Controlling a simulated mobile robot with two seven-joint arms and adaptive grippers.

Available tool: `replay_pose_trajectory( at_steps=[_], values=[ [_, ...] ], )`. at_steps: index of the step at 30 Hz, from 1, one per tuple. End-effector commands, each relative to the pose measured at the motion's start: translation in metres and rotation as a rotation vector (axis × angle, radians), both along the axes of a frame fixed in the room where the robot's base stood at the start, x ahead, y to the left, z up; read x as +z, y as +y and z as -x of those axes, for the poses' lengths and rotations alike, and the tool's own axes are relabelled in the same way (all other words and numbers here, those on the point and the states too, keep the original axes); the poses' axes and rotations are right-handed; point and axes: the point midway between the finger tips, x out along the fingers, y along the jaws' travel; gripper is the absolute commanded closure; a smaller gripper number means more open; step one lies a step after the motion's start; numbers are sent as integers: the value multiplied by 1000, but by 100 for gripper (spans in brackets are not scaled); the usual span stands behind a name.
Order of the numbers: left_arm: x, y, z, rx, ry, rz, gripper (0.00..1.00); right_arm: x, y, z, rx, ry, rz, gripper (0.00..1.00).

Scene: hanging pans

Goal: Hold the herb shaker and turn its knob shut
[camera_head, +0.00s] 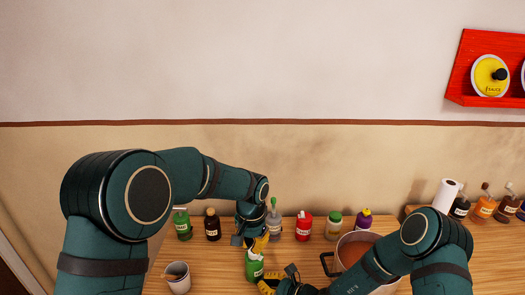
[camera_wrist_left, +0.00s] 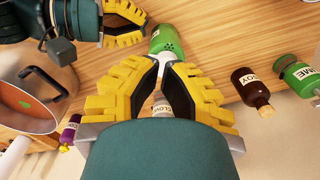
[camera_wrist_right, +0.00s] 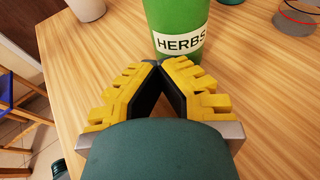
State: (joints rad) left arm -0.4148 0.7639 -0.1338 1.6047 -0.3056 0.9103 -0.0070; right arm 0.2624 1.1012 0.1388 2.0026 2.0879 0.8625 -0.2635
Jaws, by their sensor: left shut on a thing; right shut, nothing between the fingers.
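The herb shaker (camera_head: 254,268) is a green bottle with a white label, upright at the front of the wooden table. The right wrist view shows its HERBS label (camera_wrist_right: 178,42). My left gripper (camera_head: 260,243) comes from above and is shut on the shaker's upper part; the fingers hide the knob. My right gripper (camera_wrist_right: 160,66) is shut and empty, low beside the shaker, its tips just below the label in that view. Whether the tips touch the shaker I cannot tell.
A pot (camera_head: 329,264) of reddish-brown liquid stands right of the shaker, near my right arm. A light cup (camera_head: 178,284) stands at the left. Several bottles, such as a red one (camera_head: 304,227), line the back. A red wall shelf (camera_head: 464,72) hangs at the upper right.

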Motion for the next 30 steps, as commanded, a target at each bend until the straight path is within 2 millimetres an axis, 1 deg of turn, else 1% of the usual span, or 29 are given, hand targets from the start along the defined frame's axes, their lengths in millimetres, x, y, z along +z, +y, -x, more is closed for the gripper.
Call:
replay_pose_trajectory(
  at_steps=[9, 15, 21, 30],
  values=[
    [-39, 1, 1, 1, 4, -3, 100, 0, 0, 0, 0, 0, 0, 100],
    [-56, 1, 0, 1, 3, -2, 100, 0, 0, 0, 0, 0, 0, 100],
    [-63, 1, 1, 1, 4, -1, 100, 0, 0, 0, 0, 0, 0, 100],
    [-66, 1, 3, 1, 11, -3, 100, -1, 0, 0, 0, 0, 0, 100]
  ],
)
